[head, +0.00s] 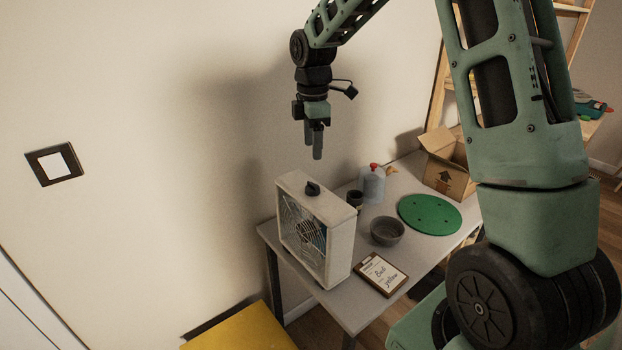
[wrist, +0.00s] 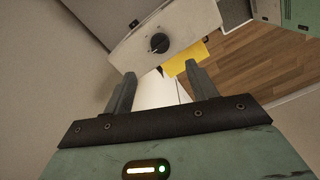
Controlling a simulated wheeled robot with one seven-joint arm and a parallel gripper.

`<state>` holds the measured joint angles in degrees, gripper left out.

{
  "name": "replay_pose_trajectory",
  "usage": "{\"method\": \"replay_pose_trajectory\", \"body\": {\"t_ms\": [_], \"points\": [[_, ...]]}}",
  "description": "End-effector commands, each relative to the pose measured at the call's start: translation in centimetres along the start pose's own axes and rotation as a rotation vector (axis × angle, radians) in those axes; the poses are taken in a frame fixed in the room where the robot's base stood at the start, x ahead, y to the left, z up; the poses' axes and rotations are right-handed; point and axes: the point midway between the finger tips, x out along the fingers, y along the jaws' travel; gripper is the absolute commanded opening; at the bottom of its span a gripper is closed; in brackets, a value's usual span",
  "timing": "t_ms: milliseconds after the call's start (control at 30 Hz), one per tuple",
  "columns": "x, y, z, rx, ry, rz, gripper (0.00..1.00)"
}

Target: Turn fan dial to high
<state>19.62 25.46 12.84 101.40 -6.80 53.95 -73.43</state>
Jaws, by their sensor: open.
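A white box fan (head: 315,229) stands upright on the left end of the grey table, with a round grille on its front. Its black dial (head: 312,188) sits on the top face. In the wrist view the dial (wrist: 159,43) shows on the fan's pale top (wrist: 190,25), beyond my fingertips. My gripper (head: 316,155) points down above the fan, clear of it and of the dial. In the wrist view my gripper (wrist: 160,70) has its two fingers apart with nothing between them. Any markings around the dial are too small to read.
On the grey table (head: 345,305) are a clipboard (head: 381,274), a dark bowl (head: 387,231), a green disc (head: 430,212), a dark cup (head: 354,199), a bottle with a red cap (head: 373,183) and an open cardboard box (head: 446,172). A wall rises behind the fan. A yellow surface (head: 240,327) lies below left.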

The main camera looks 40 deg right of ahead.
Motion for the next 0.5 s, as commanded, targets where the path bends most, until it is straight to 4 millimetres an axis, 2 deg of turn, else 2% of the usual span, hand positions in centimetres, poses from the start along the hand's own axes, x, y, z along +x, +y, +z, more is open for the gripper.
{"method": "replay_pose_trajectory", "body": {"t_ms": [300, 500], "points": [[6.5, -0.1, 0.0, 0.0, -0.001, -0.005, 0.57], [9.7, -0.1, -0.1, -0.001, -0.001, -0.003, 0.57]]}}
